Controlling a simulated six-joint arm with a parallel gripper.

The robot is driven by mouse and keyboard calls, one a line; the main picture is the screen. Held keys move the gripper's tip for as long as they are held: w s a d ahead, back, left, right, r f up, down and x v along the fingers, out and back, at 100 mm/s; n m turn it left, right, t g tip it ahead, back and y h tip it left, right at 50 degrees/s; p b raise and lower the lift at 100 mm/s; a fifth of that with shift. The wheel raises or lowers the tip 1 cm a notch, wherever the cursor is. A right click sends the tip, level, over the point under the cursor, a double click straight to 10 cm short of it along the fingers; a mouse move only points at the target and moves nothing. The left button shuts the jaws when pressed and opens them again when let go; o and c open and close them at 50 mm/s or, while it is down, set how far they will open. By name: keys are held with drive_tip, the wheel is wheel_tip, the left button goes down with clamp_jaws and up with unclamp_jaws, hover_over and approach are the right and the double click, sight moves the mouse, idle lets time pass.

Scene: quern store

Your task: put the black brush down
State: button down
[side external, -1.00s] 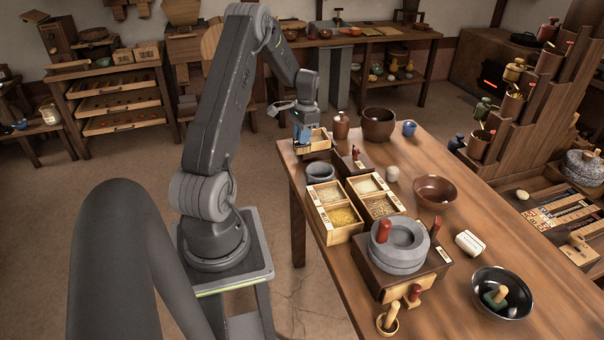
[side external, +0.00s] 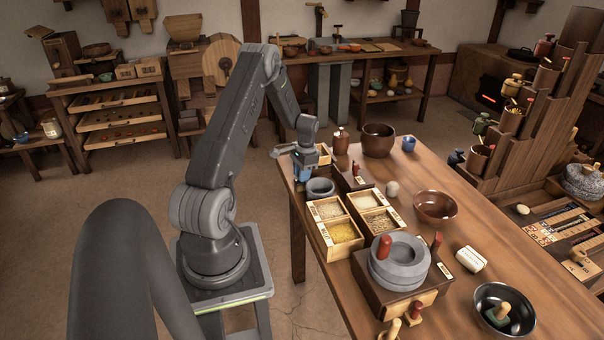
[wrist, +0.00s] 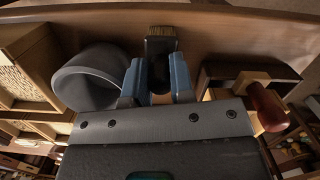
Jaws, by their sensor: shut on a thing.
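My gripper (wrist: 157,82) has blue fingertips shut on the black brush (wrist: 160,46) in the wrist view. The brush has a dark body, and its tan bristles point away from me over the wooden table (wrist: 225,32). I cannot tell whether it touches the wood. In the side view my gripper (side external: 302,172) is low at the table's far left edge, beside the grey stone bowl (side external: 320,188). The brush cannot be made out there. The bowl stands close left of the fingers in the wrist view.
A dark block with a red-handled tool (wrist: 265,105) is close right of the fingers. A divided grain box (side external: 345,234) and a stone quern (side external: 400,262) stand nearer the camera. A brown bowl (side external: 378,141) and blue cup (side external: 409,144) are farther back.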

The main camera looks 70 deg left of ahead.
drive_tip(key=c, duration=1)
unclamp_jaws()
drive_tip(key=shift+f, duration=0.1)
wheel_tip(320, 180, up, 12)
drive_tip(key=w, duration=0.2)
drive_tip(key=w+d+r+m+t+y, duration=0.1)
drive_tip(key=w+d+r, duration=0.1)
drive_tip(key=d+r, duration=0.75)
drive_tip(key=w+d+r+t+y, duration=0.15)
drive_tip(key=d+r, duration=0.45)
drive_tip(key=d, duration=0.6)
drive_tip(key=shift+s+d+r+m+t+h, duration=0.2)
drive_tip(key=shift+s+d+r+t+h, duration=0.4)
drive_tip(key=shift+s+d, duration=2.3)
drive_tip(key=shift+s+d+r+m+t+h, duration=0.2)
drive_tip(key=shift+s+d+r+t, duration=0.65)
drive_tip(key=shift+s+d, duration=2.05)
drive_tip(key=shift+s+d+r+m+t+h, duration=0.3)
drive_tip(key=shift+s+d+r+t, duration=0.7)
drive_tip(key=shift+d, duration=3.4)
drive_tip(key=shift+s+f, duration=0.3)
drive_tip(key=shift+f, duration=0.1)
